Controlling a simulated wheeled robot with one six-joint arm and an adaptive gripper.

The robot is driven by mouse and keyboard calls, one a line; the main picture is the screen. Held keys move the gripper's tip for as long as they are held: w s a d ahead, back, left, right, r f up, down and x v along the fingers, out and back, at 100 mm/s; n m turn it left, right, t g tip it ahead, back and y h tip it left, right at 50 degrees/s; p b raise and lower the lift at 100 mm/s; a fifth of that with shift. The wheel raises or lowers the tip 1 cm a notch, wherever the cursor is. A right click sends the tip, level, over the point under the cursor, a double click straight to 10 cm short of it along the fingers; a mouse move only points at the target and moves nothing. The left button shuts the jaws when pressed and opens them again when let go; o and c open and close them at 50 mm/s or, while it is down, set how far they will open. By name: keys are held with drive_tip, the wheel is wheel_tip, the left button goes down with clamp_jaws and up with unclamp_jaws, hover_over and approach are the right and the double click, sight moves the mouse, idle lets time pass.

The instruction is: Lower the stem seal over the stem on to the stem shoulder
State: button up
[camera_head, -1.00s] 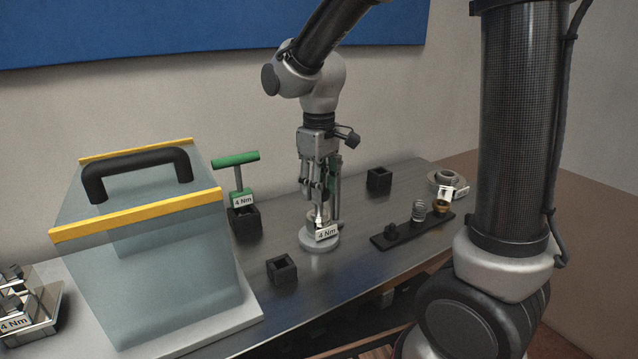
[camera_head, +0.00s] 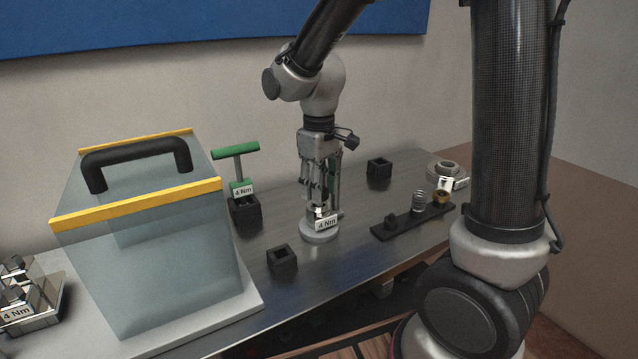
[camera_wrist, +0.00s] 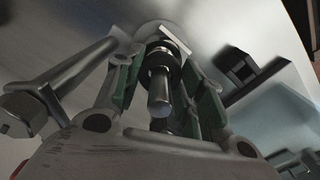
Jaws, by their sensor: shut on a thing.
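The stem (camera_wrist: 158,98) is a bright metal rod that rises between my fingers in the wrist view. The stem seal (camera_wrist: 162,56) looks like a dark ring around it, held between the green finger pads. My gripper (camera_wrist: 160,66) is shut on the seal. In the head view my gripper (camera_head: 319,208) points straight down over the round grey base (camera_head: 320,237), which bears a "4 Nm" label (camera_head: 327,224). The seal is hidden by the fingers there. The shoulder is hidden, so I cannot tell whether the seal touches it.
A green T-handled tool (camera_head: 236,152) stands in a black holder left of my gripper. Black square sockets (camera_head: 282,262) stand in front and behind (camera_head: 379,171). A black strip (camera_head: 400,232) with a spring (camera_head: 418,202) lies right. A large clear-sided box (camera_head: 150,265) fills the left.

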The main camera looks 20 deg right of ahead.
drive_tip(key=shift+f, duration=0.65)
drive_tip(key=o, duration=0.9)
wheel_tip(320, 180, up, 12)
drive_tip(key=shift+f, duration=0.1)
